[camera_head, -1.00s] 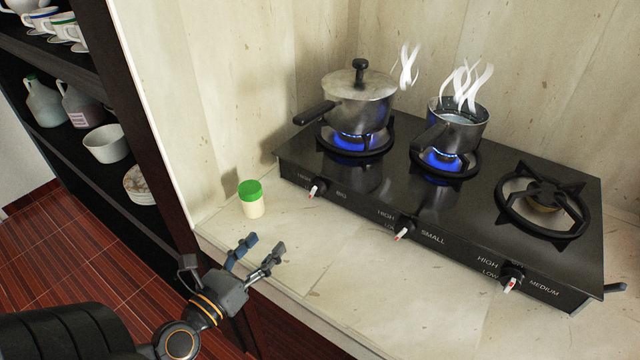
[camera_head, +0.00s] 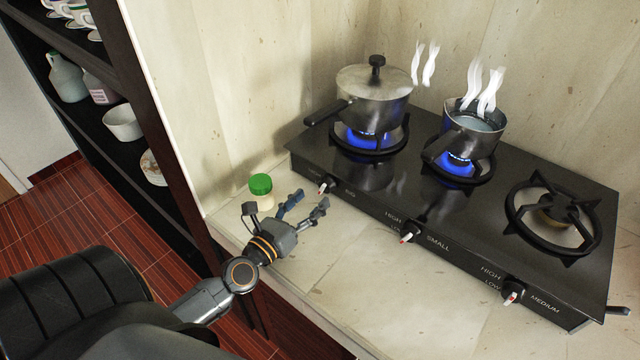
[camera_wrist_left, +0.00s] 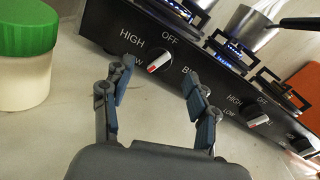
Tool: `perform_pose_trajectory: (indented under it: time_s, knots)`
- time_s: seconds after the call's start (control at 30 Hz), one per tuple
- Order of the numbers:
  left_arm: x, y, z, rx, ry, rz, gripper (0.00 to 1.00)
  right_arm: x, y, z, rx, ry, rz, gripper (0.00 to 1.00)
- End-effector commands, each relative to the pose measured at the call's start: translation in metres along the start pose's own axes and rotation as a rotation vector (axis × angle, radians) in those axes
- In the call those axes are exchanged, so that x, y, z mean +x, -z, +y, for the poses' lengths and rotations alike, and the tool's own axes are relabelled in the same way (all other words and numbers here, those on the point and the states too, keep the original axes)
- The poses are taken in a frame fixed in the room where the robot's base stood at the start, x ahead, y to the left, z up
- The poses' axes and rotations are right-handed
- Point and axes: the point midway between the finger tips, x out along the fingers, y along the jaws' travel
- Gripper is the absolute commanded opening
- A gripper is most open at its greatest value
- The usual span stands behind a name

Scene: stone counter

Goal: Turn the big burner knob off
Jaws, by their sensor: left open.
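The big burner knob (camera_head: 322,188) is on the left of the stove's front panel, below the lidded pot. In the left wrist view the knob (camera_wrist_left: 160,60) shows a slanted white bar with a red mark, beside the labels HIGH, OFF and LOW. The big burner's flame (camera_head: 370,137) is lit blue. My left gripper (camera_head: 309,203) is open and empty, in front of the knob and apart from it. In the left wrist view the knob appears between and beyond the open fingers (camera_wrist_left: 155,88). My right gripper is not in view.
A green-lidded jar (camera_head: 262,188) stands on the counter close behind my left gripper. The lidded pot (camera_head: 372,97) and an open steaming saucepan (camera_head: 473,125) sit over lit burners. The small knob (camera_head: 408,236) and medium knob (camera_head: 512,292) are farther right. Counter in front is clear.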

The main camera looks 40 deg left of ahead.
Motion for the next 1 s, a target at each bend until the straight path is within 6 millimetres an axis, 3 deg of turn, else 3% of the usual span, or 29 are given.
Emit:
perform_pose_trajectory:
  time_s: [0.1,0.3,0.7,1.0]
  knots:
    - [0.02,-0.003,-0.001,0.0,0.0,-0.002,0.59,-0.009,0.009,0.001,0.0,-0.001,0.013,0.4]
    - [0.04,-0.001,0.0,0.0,0.0,0.0,0.59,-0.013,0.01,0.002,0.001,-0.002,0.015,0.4]
    - [0.047,0.001,0.0,0.001,0.0,0.001,0.59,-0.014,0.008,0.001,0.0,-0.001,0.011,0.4]
    - [0.046,0.0,0.0,0.001,0.0,0.001,0.04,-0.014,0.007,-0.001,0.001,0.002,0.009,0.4]
